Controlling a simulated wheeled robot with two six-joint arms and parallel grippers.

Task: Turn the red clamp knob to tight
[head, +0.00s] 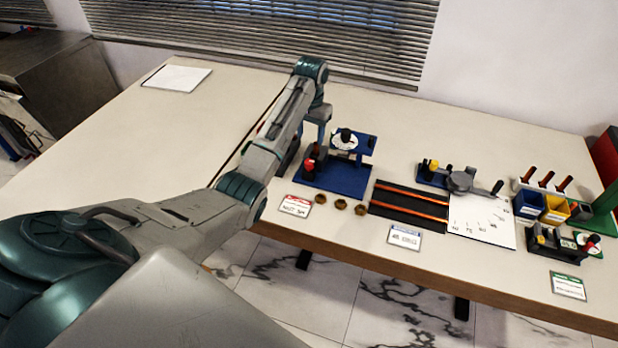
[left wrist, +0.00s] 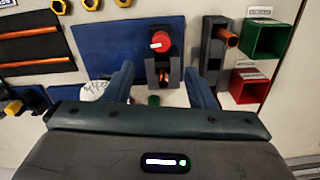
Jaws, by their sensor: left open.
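The red clamp knob (head: 309,168) stands on the blue gauge rig (head: 345,182), below the end of my left arm in the head view. In the left wrist view the knob (left wrist: 160,41) is round and red with a white mark on its top. A dark block holding a copper-coloured piece (left wrist: 163,76) is beside it. My left gripper (left wrist: 160,70) is open, its two fingers apart on either side of the block. The knob shows just past the fingertips; I see no contact. A white dial (head: 344,139) stands on the rig. My right gripper is not in view.
Several brass nuts (head: 341,203) lie along the front edge. A dark tray with copper tubes (head: 410,202) is to the right. The left wrist view shows a green bin (left wrist: 268,38), a red bin (left wrist: 250,86) and a grey block with a copper tube (left wrist: 214,55) nearby.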

